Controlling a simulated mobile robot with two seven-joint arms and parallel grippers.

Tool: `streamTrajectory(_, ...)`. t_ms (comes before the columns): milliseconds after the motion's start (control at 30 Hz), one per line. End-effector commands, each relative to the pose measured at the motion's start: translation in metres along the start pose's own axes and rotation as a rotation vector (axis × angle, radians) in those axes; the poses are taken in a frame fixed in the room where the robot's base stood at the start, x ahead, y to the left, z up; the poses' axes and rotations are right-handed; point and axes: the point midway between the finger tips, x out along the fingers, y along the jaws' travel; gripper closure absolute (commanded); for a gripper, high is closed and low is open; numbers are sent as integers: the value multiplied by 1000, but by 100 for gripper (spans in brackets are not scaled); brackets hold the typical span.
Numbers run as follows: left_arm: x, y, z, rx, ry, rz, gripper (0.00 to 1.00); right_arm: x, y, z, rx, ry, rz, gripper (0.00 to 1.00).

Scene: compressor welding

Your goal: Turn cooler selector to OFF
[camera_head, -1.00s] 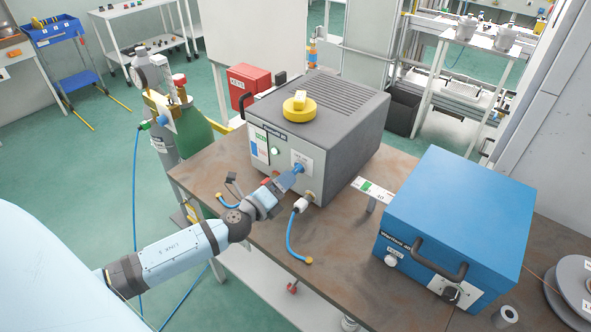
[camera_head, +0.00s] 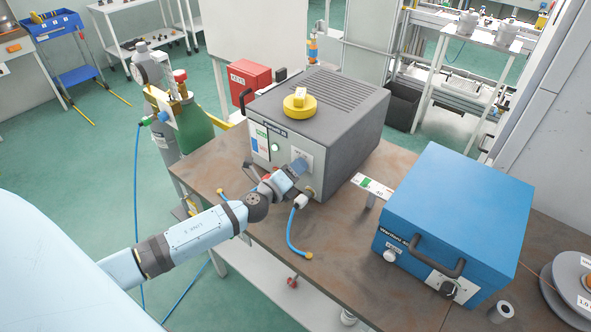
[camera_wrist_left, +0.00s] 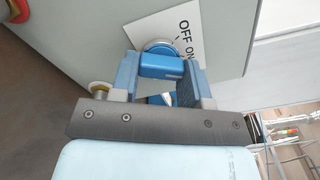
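The cooler (camera_head: 345,135) is a grey box on the workbench, with a vented top. Its selector, a blue knob on a white plate, shows in the left wrist view (camera_wrist_left: 161,62), beside the printed words OFF and ON. My left gripper (camera_head: 298,168) is at the front of the cooler, over the selector. In the left wrist view its two fingers (camera_wrist_left: 162,72) stand on either side of the knob and appear to close on it. Where the knob points is hard to tell. My right gripper is in neither view.
A yellow round piece (camera_head: 299,104) sits on the cooler. A blue hose (camera_head: 291,232) hangs from its front, right of my gripper. A blue welding unit (camera_head: 460,215) stands to the right. Gas cylinders (camera_head: 192,125) stand behind left. A red box (camera_head: 249,77) is behind the cooler.

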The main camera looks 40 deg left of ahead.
Motion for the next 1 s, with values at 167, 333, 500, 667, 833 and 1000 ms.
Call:
streamTrajectory(167, 0, 0, 0, -10, -1, 0, 81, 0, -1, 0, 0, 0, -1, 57)
streamTrajectory(333, 0, 0, 0, -60, -1, 0, 81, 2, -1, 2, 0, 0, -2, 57)
streamTrajectory(500, 0, 0, 0, -163, -2, -1, 81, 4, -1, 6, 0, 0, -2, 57)
streamTrajectory(667, 0, -1, 0, -302, -2, 0, 81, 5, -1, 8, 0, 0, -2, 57)
streamTrajectory(833, 0, -2, 0, -464, -1, 0, 81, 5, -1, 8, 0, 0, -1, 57)
streamTrajectory(1000, 0, -4, 2, -624, -1, 0, 81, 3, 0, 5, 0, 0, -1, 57)
